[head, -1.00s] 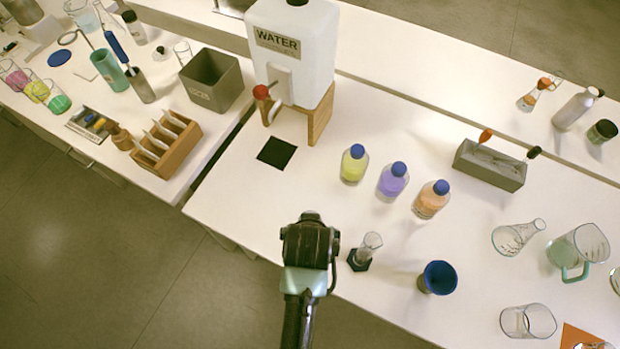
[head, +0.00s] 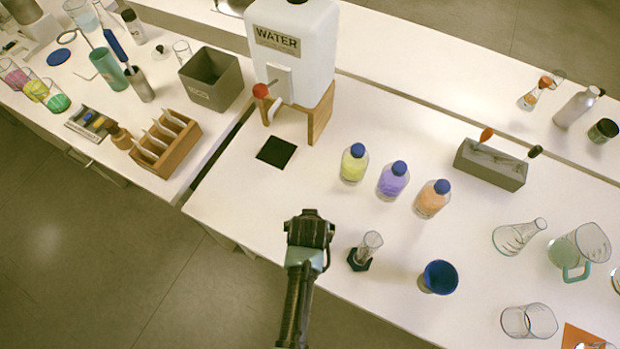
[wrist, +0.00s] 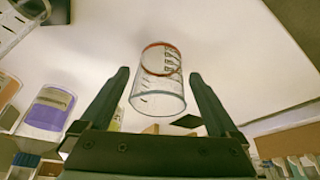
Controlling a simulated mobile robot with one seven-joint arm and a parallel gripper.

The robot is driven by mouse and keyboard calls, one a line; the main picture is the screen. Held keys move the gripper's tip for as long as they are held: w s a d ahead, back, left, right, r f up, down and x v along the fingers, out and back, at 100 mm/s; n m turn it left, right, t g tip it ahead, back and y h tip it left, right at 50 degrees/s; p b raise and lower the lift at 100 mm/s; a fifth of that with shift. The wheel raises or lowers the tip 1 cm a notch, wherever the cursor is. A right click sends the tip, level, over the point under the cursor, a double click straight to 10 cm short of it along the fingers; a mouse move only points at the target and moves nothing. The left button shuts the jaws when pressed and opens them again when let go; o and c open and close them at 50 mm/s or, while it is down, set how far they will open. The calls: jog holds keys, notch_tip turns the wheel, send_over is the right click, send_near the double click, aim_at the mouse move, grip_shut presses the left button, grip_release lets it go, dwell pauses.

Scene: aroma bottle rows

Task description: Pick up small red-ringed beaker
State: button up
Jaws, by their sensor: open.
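The small red-ringed beaker (wrist: 158,92) shows in the wrist view as a clear glass with dark marks and a red ring at its upper end in the picture. It appears between the two fingers of my gripper (wrist: 158,75), with a visible gap on each side. My fingers are open and not closed on it. In the head view my gripper (head: 310,230) is over the front part of the white bench (head: 245,205). The beaker cannot be made out there; my arm seems to hide it.
A graduated cylinder (head: 369,248) and a blue-mouthed cup (head: 439,277) stand close right of my gripper. Yellow (head: 353,164), purple (head: 392,181) and orange (head: 432,199) bottles stand behind. A water tank (head: 293,55) stands farther back, near a black square (head: 276,152).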

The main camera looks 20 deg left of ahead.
jog(key=c, duration=1.4)
